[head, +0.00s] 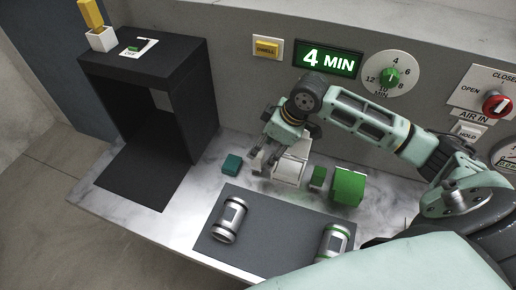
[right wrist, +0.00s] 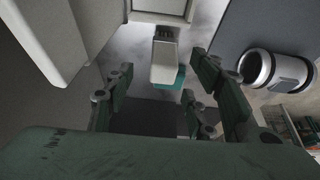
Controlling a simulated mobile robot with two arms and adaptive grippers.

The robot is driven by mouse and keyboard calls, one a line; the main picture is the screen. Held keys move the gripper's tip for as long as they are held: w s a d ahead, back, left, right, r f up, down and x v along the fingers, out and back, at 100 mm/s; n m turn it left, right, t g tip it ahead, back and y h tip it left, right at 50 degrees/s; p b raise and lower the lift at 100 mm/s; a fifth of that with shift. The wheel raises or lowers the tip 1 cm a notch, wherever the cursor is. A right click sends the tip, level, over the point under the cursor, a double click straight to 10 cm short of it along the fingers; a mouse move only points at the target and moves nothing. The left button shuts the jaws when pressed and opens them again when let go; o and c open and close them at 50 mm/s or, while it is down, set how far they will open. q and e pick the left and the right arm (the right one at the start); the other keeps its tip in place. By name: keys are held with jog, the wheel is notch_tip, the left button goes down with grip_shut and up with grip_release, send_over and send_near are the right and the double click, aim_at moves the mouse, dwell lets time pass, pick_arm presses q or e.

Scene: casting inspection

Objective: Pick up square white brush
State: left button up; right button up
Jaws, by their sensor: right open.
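The square white brush (right wrist: 163,65) shows in the right wrist view as a white block with dark bristles at its far end. It lies ahead of and between the open fingers of my right gripper (right wrist: 158,100), which do not touch it as far as I can see. In the head view my right gripper (head: 266,158) reaches down over the marble counter beside a white box (head: 292,170). Its fingers partly hide the brush there. My left gripper is not in view.
A teal block (head: 231,164) lies left of the gripper. Green blocks (head: 348,186) stand right of the white box. Two metal cylinders (head: 230,222) lie on a dark mat (head: 275,240) in front. A black stand (head: 180,100) is at left; the wall with dials is behind.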

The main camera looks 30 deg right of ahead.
aim_at(258, 160)
jog(key=shift+a+f, duration=0.4)
jog(key=shift+f, duration=0.45)
jog(key=p+x, duration=0.2)
jog(key=x, duration=0.2)
jog(key=shift+f, duration=0.3)
jog(key=shift+w+f, duration=0.15)
jog(key=shift+f, duration=0.2)
jog(key=c, duration=1.3)
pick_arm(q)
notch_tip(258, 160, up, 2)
pick_arm(e)
jog(key=shift+o, duration=0.2)
jog(key=shift+r, duration=0.15)
